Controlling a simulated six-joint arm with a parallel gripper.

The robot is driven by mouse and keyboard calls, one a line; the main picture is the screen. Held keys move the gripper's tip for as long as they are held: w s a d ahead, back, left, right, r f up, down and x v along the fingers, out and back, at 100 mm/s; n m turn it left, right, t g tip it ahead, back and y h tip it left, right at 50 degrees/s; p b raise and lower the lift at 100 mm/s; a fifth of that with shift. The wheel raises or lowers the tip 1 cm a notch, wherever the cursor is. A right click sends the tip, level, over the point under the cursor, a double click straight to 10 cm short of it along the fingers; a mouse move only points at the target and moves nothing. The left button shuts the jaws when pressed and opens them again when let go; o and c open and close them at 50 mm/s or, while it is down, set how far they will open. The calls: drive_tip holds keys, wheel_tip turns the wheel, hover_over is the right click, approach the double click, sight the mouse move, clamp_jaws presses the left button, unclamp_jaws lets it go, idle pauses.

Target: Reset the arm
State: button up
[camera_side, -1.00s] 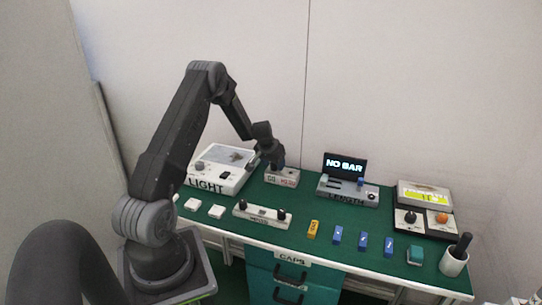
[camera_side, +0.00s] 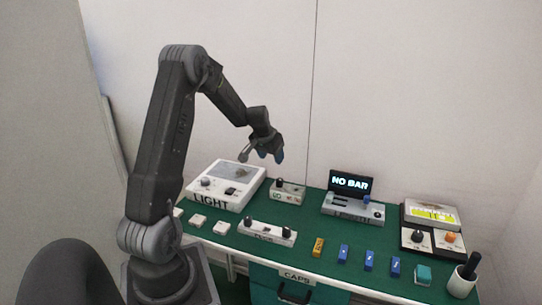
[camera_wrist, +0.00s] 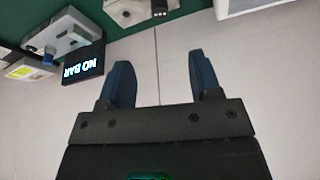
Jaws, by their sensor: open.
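My gripper (camera_side: 262,157) hangs in the air above the back of the green table, over the area between the LIGHT box (camera_side: 226,187) and the small labelled box (camera_side: 287,192). It touches nothing. In the wrist view my gripper (camera_wrist: 163,82) shows two blue fingers spread apart with nothing between them, the pale wall behind.
The green table (camera_side: 260,265) holds a NO BAR display unit (camera_side: 352,199), a two-knob block (camera_side: 267,232), white blocks (camera_side: 198,221), a yellow block (camera_side: 318,246), several blue blocks, a teal block (camera_side: 423,275), a cup (camera_side: 463,280) and a dial panel (camera_side: 432,229). The air above is clear.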

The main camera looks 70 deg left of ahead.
drive_tip(key=s+d+r+m+t+h, duration=0.1)
drive_tip(key=d+r+m, duration=0.1)
drive_tip(key=d+r, duration=0.6)
drive_tip(key=d+r+m, duration=0.1)
drive_tip(key=d+r, duration=0.3)
drive_tip(key=d, duration=0.8)
drive_tip(key=s+d+r+m+h, duration=0.1)
drive_tip(key=s+d+r+m, duration=0.2)
drive_tip(key=s+d, duration=1.4)
drive_tip(key=shift+d+r+t, duration=0.3)
drive_tip(key=shift+d+t, duration=0.1)
